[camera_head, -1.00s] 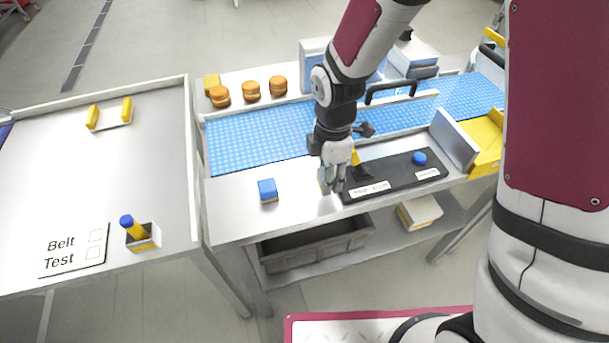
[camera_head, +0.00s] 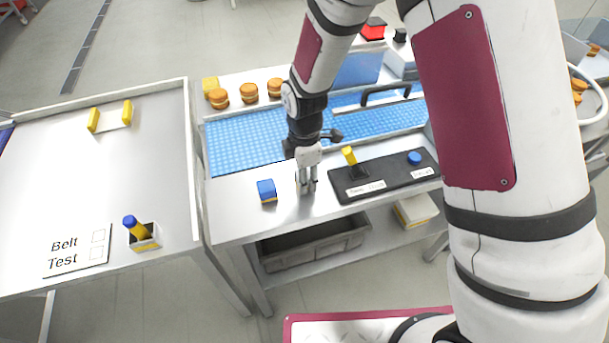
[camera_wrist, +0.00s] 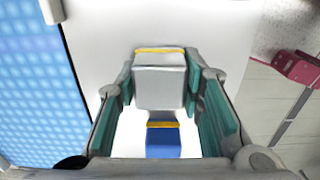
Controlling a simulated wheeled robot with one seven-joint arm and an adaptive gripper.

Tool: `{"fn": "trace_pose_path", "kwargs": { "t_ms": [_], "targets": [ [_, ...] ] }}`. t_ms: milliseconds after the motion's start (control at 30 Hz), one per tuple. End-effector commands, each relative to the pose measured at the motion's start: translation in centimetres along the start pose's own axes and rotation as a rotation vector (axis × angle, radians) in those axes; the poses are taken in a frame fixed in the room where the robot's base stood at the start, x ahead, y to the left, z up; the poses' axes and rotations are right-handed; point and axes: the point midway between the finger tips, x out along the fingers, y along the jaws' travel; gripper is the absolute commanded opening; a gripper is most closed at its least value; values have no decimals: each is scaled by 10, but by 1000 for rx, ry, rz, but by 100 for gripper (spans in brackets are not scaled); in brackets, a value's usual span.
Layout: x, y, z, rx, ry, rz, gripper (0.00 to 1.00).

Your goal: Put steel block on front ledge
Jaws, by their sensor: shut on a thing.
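My gripper (camera_head: 306,186) is over the front ledge (camera_head: 232,222), the bare steel strip before the blue belt. In the wrist view its fingers (camera_wrist: 165,100) are closed around a grey steel block (camera_wrist: 160,84) with a yellow band. In the head view the fingers mostly hide this block. I cannot tell whether it touches the ledge. A blue block (camera_head: 266,189) with a yellow band stands on the ledge left of my gripper. It also shows below the steel block in the wrist view (camera_wrist: 163,143).
A black panel (camera_head: 388,176) with a yellow lever (camera_head: 349,155) and a blue button (camera_head: 414,158) lies right of my gripper. The blue belt (camera_head: 240,142) runs behind, with orange rounds (camera_head: 249,93) beyond. A grey bin (camera_head: 312,247) sits below.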

Motion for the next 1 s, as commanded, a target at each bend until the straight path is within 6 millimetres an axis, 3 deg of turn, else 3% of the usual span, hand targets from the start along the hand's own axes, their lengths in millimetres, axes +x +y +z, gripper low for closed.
{"fn": "trace_pose_path", "kwargs": {
  "t_ms": [100, 133, 200, 500, 667, 1000],
  "targets": [
    [3, 0, 0, 1, 0, 0, 0],
    [3, 0, 0, 1, 0, -1, 39],
    [3, 0, 0, 1, 0, -1, 55],
    [2, 0, 0, 0, 0, 0, 55],
    [-8, 1, 0, 0, 1, 2, 55],
    [-71, 2, 1, 0, 1, 5, 55]
  ]
}}
